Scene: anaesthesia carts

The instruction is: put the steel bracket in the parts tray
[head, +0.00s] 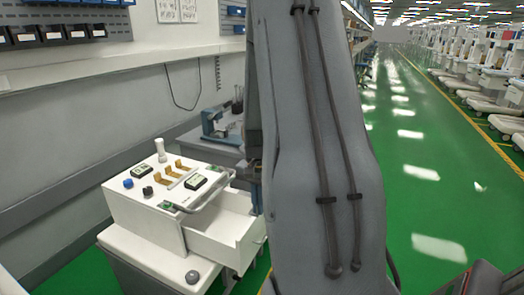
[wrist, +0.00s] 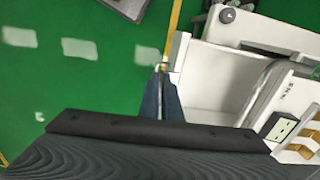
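I cannot make out the steel bracket for certain in either view. My gripper (wrist: 162,70) points away from the camera in the wrist view, its two dark blue-grey fingers close together at the tips. A small pale, shiny bit shows at the tips; I cannot tell whether it is held or lies behind them. The fingertips appear beside the outer edge of a white open drawer (wrist: 212,88). In the head view the drawer (head: 225,228) sticks out of a white cart, and my arm hides most of the gripper. Nothing in view is clearly the parts tray.
The white cart (head: 150,222) carries several gold-coloured pieces (head: 167,178), a blue knob (head: 128,183), a white cylinder (head: 160,150) and a grey rail (head: 207,195). A bench with a blue-grey device (head: 215,122) stands behind. Green floor (head: 425,205) is open at the right.

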